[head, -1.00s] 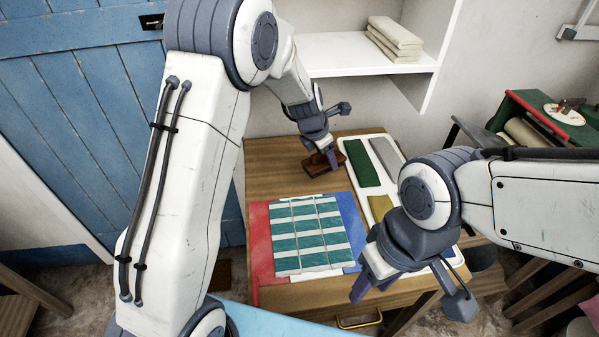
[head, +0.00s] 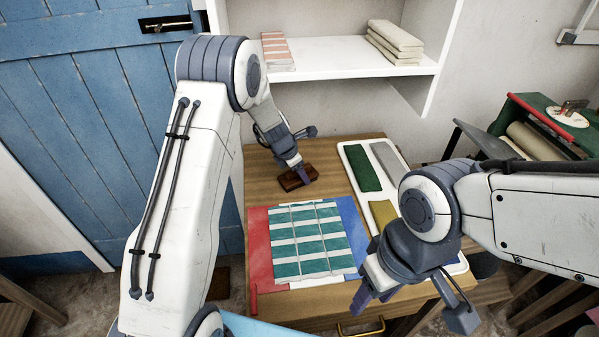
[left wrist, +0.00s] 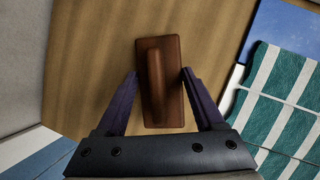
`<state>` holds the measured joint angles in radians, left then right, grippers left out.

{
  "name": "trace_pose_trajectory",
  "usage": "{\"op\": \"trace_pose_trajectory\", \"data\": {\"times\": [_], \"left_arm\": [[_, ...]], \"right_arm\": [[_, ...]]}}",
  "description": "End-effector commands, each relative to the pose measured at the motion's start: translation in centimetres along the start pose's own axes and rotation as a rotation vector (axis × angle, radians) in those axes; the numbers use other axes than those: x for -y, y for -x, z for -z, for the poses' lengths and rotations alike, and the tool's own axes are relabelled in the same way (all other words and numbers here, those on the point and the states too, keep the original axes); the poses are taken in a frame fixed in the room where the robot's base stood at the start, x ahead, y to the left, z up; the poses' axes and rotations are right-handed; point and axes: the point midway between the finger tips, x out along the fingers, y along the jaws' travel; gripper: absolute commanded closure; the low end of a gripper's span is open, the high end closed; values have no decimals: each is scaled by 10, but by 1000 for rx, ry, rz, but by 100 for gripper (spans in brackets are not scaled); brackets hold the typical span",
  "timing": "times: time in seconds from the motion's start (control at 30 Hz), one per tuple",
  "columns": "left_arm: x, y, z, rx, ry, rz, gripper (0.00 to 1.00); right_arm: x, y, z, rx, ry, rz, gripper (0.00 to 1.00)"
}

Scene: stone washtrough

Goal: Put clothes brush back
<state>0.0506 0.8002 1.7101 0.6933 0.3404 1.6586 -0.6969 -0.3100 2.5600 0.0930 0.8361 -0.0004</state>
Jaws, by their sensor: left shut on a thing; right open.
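The clothes brush (head: 290,182) is a brown wooden block with a raised grip. It is at the back left of the wooden table, and I cannot tell whether it touches the top. My left gripper (head: 300,170) is shut on it. In the left wrist view the brush (left wrist: 172,108) lies between the fingers of the gripper (left wrist: 160,74), one on each side. My right gripper (head: 372,297) is open and empty over the table's front right.
A striped green-and-white cloth (head: 306,240) lies on a red and blue mat (head: 259,245). A white tray (head: 349,155) with green, grey and yellow pieces is right of the brush. A shelf (head: 340,71) with folded cloths stands behind. The table's back left (head: 262,165) is bare.

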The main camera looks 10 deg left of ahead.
Motion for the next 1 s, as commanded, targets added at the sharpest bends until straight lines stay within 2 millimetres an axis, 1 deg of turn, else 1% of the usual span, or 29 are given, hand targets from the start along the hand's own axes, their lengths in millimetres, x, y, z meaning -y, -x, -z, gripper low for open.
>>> {"op": "trace_pose_trajectory", "data": {"times": [0.17,0.2,0.27,0.5,0.63,0.77,1.0], "left_arm": [[0,-2,1,0,0,0,82],[0,-2,1,0,0,0,22],[0,-1,0,0,0,0,0],[0,-1,0,0,1,1,0],[0,8,-1,1,1,0,0],[-1,32,-1,2,1,-2,0],[-1,84,-1,2,1,-2,0]], "right_arm": [[0,-2,0,0,0,0,50],[0,-1,0,0,0,0,50],[0,-1,0,0,0,0,50],[0,0,0,0,0,0,50],[0,2,0,0,0,0,50],[0,5,0,0,0,0,50],[1,11,1,0,0,0,50]]}}
